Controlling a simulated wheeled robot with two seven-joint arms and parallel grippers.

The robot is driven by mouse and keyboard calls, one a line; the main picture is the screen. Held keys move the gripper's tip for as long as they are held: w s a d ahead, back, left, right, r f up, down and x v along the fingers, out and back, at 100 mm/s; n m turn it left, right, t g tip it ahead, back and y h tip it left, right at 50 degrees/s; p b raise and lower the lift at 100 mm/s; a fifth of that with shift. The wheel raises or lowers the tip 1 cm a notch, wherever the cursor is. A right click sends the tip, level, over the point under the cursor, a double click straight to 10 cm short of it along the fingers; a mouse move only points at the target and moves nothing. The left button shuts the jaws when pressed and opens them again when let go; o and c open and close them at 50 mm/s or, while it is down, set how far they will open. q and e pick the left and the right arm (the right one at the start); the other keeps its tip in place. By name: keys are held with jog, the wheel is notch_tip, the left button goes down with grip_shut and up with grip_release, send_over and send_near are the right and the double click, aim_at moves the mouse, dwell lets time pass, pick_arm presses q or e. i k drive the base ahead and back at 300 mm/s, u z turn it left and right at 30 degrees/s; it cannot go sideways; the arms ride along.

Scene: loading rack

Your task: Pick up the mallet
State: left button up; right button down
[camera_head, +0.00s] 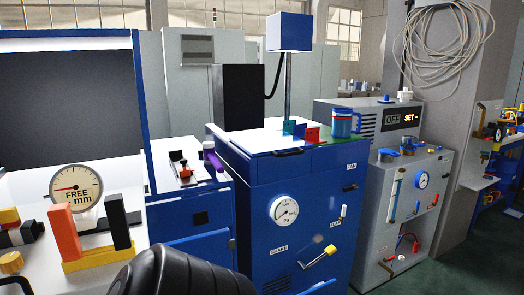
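I cannot make out a mallet for certain in the head view. On the white bench at the left edge, a cluster of yellow, red and black pieces (20,228) is cut off by the frame, and I cannot tell what they are. A yellow round piece (12,262) lies in front of them. Neither of my grippers shows.
A yellow holder (100,259) with upright orange and black blocks stands on the left bench near a dial gauge (76,188). A blue cabinet (310,205) fills the middle, with a blue mug (342,123) on top.

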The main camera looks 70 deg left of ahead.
aim_at(210, 158)
jog(key=i, duration=1.15)
jog(key=u, duration=2.65)
